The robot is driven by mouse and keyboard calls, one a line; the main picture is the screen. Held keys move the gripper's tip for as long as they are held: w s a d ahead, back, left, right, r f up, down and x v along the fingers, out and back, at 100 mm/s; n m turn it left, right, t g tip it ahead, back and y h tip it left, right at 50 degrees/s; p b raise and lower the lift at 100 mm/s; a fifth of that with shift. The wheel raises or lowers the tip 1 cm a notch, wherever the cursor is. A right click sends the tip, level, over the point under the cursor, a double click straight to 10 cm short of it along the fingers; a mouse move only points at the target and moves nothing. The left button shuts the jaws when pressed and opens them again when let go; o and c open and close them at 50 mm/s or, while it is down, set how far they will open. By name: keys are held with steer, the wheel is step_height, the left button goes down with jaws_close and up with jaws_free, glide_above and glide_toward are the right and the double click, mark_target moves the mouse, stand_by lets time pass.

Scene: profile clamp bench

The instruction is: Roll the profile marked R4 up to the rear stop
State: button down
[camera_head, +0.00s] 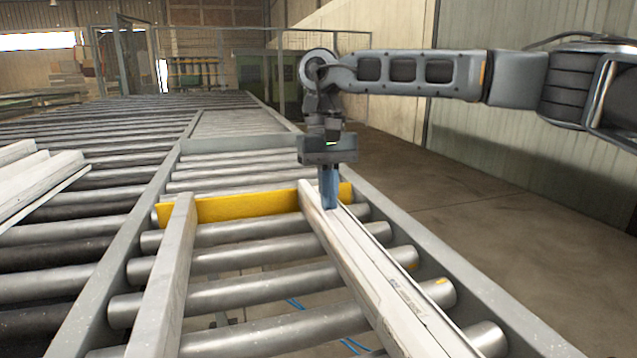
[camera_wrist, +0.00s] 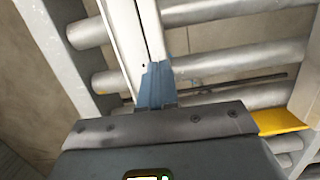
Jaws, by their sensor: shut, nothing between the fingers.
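A long white profile (camera_head: 372,270) lies lengthwise on the rollers at the right; it also shows in the wrist view (camera_wrist: 126,38). There is small print on its side, too small to read, so I cannot tell whether it is R4. Its far end is at the yellow rear stop (camera_head: 230,208); I cannot tell whether they touch. The stop shows at the right of the wrist view (camera_wrist: 280,122). My gripper (camera_head: 329,205) points down with its blue fingers shut and empty, at the far end of this profile. In the wrist view the fingertips (camera_wrist: 157,68) overlap the profile; contact is unclear.
A second pale profile (camera_head: 168,275) lies on the rollers at the left, its far end near the stop. Several white profiles (camera_head: 35,185) lie on the left roller bed. Metal side rails (camera_head: 440,275) edge the bench. Open floor (camera_head: 500,200) lies to the right.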

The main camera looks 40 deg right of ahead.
mark_target(319, 199)
steer(key=w+d, duration=0.1)
steer(key=w, duration=0.1)
steer(key=w+d, duration=0.1)
steer(key=w, duration=0.1)
steer(key=w+d+b, duration=0.1)
steer(key=w, duration=0.2)
steer(key=shift+s, duration=0.1)
